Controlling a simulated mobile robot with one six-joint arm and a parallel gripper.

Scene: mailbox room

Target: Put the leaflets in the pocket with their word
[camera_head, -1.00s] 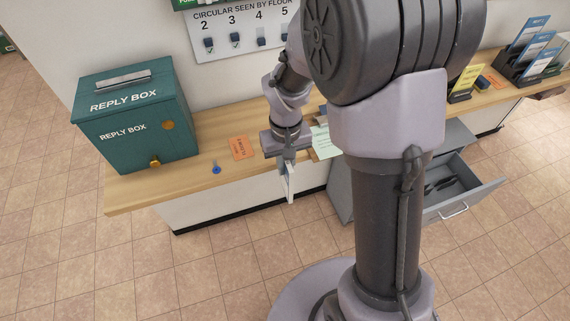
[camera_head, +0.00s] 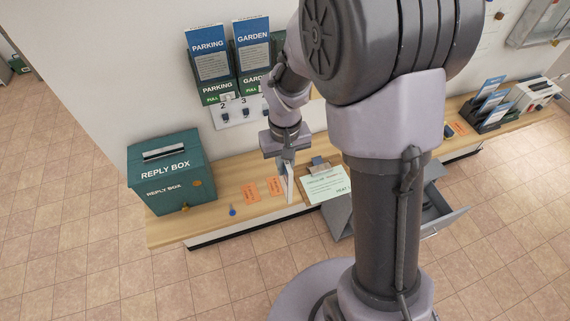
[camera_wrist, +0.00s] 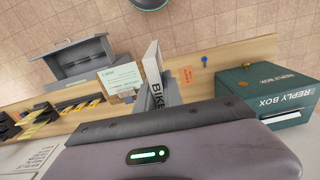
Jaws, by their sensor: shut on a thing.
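My gripper (camera_head: 287,160) is shut on a thin white bundle (camera_head: 289,182), held upright above the counter. In the wrist view the bundle (camera_wrist: 154,72) shows a white edge and the dark letters "BIKE"; the rest of the word, if any, is hidden. On the wall, a green pocket marked PARKING (camera_head: 215,88) holds blue PARKING leaflets (camera_head: 212,65). A green pocket marked GARDEN (camera_head: 247,83) to its right holds blue GARDEN leaflets (camera_head: 252,55). Both carry a "PULL" mark.
A teal reply box (camera_head: 170,172) stands at the counter's left end. Orange slips (camera_head: 251,192), a blue-headed key-like item (camera_head: 233,211) and a clipboard with pale green paper (camera_head: 326,184) lie on the counter (camera_head: 215,222). An open drawer (camera_head: 445,218) juts out below. A dark leaflet rack (camera_head: 488,115) stands right.

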